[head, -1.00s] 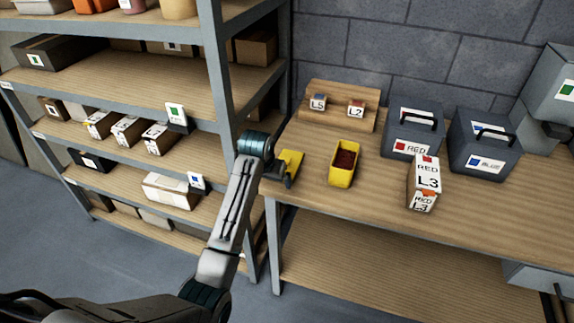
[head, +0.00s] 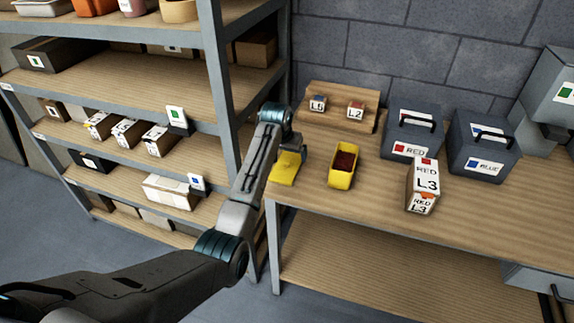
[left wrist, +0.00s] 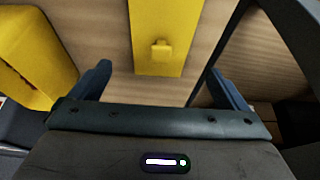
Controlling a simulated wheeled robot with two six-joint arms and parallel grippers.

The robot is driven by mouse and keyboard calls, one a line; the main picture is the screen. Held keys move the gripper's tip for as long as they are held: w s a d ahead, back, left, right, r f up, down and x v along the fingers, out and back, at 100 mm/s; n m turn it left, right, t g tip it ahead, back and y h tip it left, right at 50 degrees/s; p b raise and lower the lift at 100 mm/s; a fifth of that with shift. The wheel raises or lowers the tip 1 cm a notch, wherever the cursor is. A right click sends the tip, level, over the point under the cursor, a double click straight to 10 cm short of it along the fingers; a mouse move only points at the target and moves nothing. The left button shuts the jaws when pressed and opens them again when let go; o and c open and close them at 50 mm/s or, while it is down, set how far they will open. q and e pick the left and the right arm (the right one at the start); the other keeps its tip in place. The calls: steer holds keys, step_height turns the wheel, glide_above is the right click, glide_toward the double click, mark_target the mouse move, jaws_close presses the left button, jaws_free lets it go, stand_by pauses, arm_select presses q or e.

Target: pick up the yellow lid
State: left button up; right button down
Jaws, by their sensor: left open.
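The yellow lid (head: 284,169) lies flat on the workbench near its left end, left of the open yellow bin (head: 343,166). My left gripper (head: 292,142) is over the lid's far end and hides part of it in the head view. In the left wrist view the lid (left wrist: 160,18) runs out of the top of the picture, with a small raised yellow knob (left wrist: 161,50) near its near end. The open fingers of my left gripper (left wrist: 163,86) are wide apart and empty, with the knob beyond them, roughly centred. My right gripper is not in view.
The bin holds dark red contents. A wooden stand (head: 338,95) with small labelled boxes is behind it. Two dark cases (head: 484,150) and stacked white L3 boxes (head: 423,176) stand to the right. A metal shelf post (head: 218,90) rises close left of my arm.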

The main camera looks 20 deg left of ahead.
mark_target(287, 161)
arm_select(q)
steer(key=shift+f+p, duration=0.35)
steer(key=shift+f, duration=0.1)
steer(key=p+x, duration=0.1)
steer(key=x, duration=0.2)
steer(key=shift+s+f, duration=0.15)
steer(key=shift+f, duration=0.1)
steer(key=shift+w+f, duration=0.2)
steer(key=shift+f, duration=0.2)
steer(key=c, duration=1)
